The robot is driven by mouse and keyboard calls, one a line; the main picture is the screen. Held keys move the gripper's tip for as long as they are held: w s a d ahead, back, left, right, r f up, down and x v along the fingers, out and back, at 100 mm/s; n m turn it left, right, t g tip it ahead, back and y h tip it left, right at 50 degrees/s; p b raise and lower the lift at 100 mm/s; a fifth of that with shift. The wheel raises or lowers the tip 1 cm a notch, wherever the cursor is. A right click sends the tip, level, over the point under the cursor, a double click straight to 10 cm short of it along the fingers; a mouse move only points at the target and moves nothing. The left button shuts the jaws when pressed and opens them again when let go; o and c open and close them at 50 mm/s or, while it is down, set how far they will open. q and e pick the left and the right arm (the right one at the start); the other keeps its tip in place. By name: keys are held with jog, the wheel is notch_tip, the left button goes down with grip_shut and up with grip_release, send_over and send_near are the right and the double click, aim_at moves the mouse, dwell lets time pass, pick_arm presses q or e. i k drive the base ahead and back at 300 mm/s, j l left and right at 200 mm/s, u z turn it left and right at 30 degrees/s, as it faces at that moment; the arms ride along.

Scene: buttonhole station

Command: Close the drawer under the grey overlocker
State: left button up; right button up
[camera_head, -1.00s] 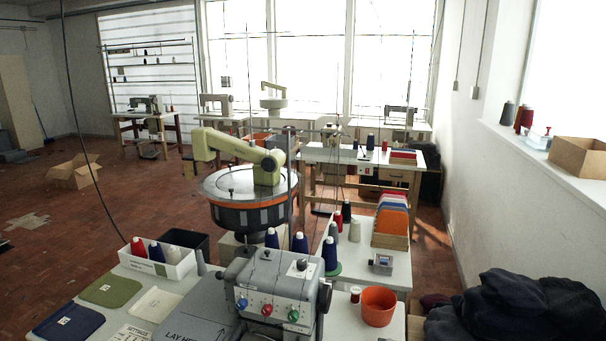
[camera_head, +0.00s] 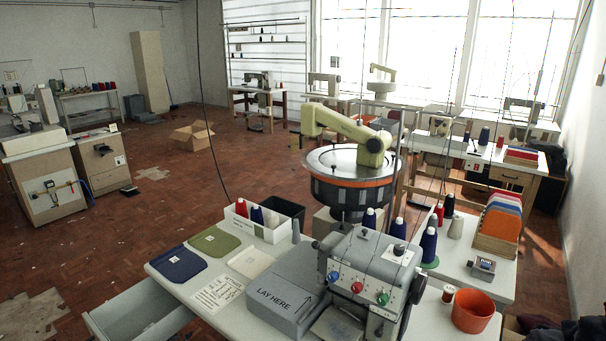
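The grey overlocker (camera_head: 368,270) stands on a pale worktable (camera_head: 160,263) in the lower middle of the head view. It has blue, red and green dials on its front. The drawer (camera_head: 140,312) under the table sticks out at the table's left front side, open. Its inside looks empty where I can see it, and its lower part is cut off by the picture's bottom edge. Neither of my grippers shows in this view.
Blue (camera_head: 180,263) and green (camera_head: 214,241) fabric pieces, a white cone box (camera_head: 258,226) and a "LAY HERE" block (camera_head: 281,298) are on the table. An orange bowl (camera_head: 474,311) stands at right. Open brick floor (camera_head: 110,232) lies left of the drawer; a cardboard box (camera_head: 193,135) sits farther back.

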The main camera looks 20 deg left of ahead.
aim_at(124, 317)
jog(key=k+j+u, duration=0.1)
jog(key=u, duration=1.85)
